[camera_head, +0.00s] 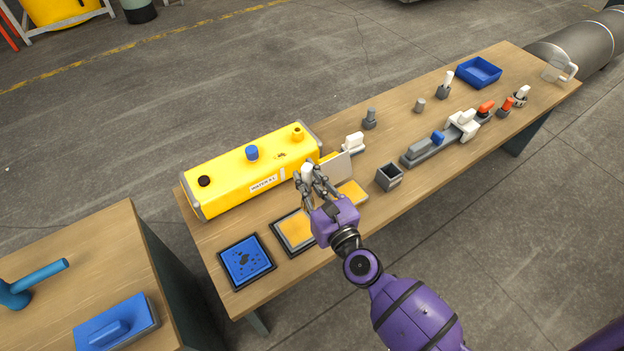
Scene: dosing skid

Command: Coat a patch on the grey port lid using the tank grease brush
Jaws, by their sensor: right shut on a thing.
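My right gripper (308,180) reaches in from the lower right over the table's near left part, just in front of the yellow tank (232,182). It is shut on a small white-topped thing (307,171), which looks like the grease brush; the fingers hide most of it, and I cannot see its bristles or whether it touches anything. A grey flat panel (339,167) stands tilted just right of the fingers, beside an orange-yellow pad (352,192). I cannot tell whether this panel is the grey port lid. My left gripper is not in view.
A framed orange pad (294,231) and a blue spotted pad (246,261) lie at the front left. A grey open box (389,177) and a white-handled tool (353,143) stand to the right. A rail fixture (440,139) and a blue tray (479,72) are farther right.

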